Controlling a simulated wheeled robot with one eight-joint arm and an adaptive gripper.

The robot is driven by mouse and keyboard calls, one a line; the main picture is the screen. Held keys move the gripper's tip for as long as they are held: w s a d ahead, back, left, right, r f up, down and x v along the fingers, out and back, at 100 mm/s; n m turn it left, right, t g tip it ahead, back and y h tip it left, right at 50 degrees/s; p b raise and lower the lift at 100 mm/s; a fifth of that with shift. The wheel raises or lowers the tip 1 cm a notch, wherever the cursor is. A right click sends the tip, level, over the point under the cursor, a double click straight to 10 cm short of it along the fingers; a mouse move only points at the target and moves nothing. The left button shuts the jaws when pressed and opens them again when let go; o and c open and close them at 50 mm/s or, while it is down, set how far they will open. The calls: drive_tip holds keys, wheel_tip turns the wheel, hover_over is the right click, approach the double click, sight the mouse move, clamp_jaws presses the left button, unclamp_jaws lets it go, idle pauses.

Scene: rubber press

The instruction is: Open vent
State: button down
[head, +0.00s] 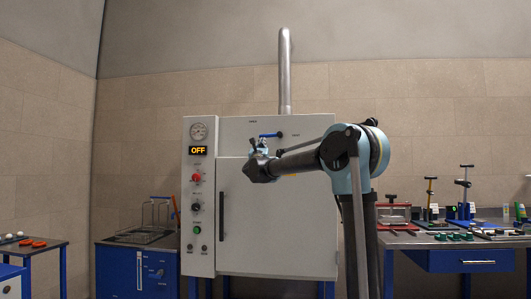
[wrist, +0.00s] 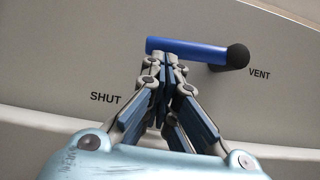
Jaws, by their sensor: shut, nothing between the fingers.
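The vent lever is a blue bar (wrist: 190,49) with a dark round pivot (wrist: 237,56) at its right end. It points left and lies nearly level on the press's upper front. The word SHUT is printed below left of it and VENT to the right of the pivot. In the head view the blue lever (head: 268,136) shows just above my gripper (head: 258,145). In the wrist view my gripper (wrist: 166,66) is shut and empty, its fingertips at the lower edge of the lever's left half. I cannot tell whether they touch it.
The light grey press (head: 265,245) has a door with a dark vertical handle (head: 222,216). Its left panel has a gauge, an OFF display (head: 198,151) and knobs. A metal pipe (head: 285,75) rises above. A bench (head: 455,238) with tools stands right, a blue cabinet (head: 135,265) left.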

sight(262, 136)
drive_tip(key=r+m+h, duration=0.1)
drive_tip(key=m+h, duration=0.1)
drive_tip(key=r+m+g+h, duration=0.1)
drive_tip(key=m, duration=0.2)
drive_tip(key=r+m+g+h, duration=0.1)
drive_tip(key=m+h, duration=0.1)
drive_tip(key=shift+w+a+r+m+h, duration=0.2)
drive_tip(key=shift+a+m+h, duration=0.1)
drive_tip(key=shift+a+m, duration=0.1)
drive_tip(key=shift+r, duration=1.2)
drive_tip(key=shift+s, duration=0.1)
